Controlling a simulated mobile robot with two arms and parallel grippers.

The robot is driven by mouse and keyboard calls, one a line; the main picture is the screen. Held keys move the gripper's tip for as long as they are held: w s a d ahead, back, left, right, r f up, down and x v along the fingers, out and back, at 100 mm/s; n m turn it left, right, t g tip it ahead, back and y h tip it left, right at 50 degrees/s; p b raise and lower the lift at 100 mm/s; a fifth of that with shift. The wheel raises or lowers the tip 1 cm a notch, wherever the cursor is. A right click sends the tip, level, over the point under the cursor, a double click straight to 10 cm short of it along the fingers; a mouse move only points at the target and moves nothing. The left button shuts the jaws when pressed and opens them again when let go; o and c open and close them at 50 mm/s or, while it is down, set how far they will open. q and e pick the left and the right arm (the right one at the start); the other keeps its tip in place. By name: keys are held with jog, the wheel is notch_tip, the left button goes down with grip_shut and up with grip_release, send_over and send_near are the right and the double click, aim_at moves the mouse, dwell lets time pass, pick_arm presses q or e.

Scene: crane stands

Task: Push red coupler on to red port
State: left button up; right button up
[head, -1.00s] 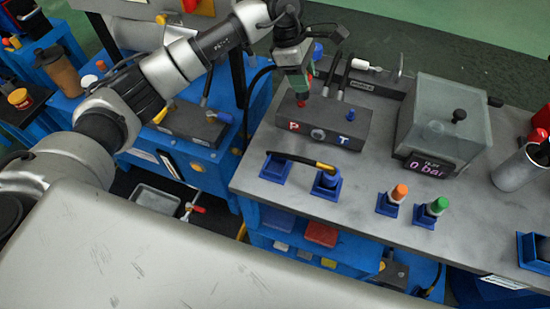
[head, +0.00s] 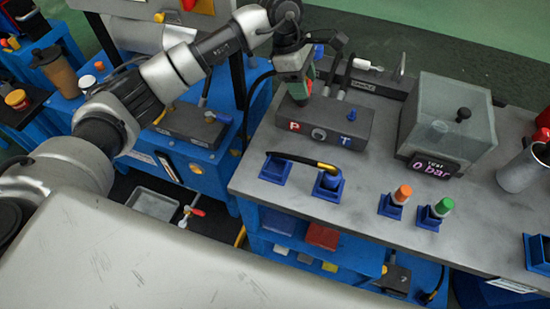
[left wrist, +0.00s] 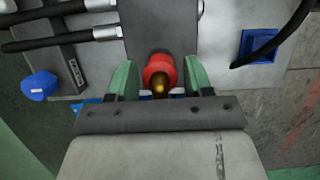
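My left gripper (head: 301,95) hangs over the left end of the dark grey port block, just above or at its top by the P label. In the left wrist view, its green fingers (left wrist: 161,82) stand either side of the red coupler (left wrist: 158,66), a red collar with a brass tip, and appear shut on it. Some red of the coupler also shows in the head view (head: 308,87). The port block (head: 345,123) carries a red P and a blue T. The red port is hidden under the gripper, so I cannot tell whether coupler and port touch. My right gripper is not in view.
Hoses leave the block towards the back. In front, a hose links two blue holders (head: 329,188). To the right stand a clear-walled box (head: 446,115) with a bar display, orange (head: 401,194) and green (head: 442,207) capped parts, and a metal cylinder (head: 519,171).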

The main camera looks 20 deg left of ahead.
pick_arm(q)
jog(key=shift+o, duration=1)
jog(key=shift+p+v, duration=1.15)
jog(key=shift+v, duration=1.35)
jog(key=shift+r, duration=0.1)
jog(key=b+v, duration=0.1)
jog(key=v, duration=0.9)
jog(key=shift+r, duration=0.3)
jog(key=shift+s+a, duration=0.1)
jog(key=shift+a, duration=0.05)
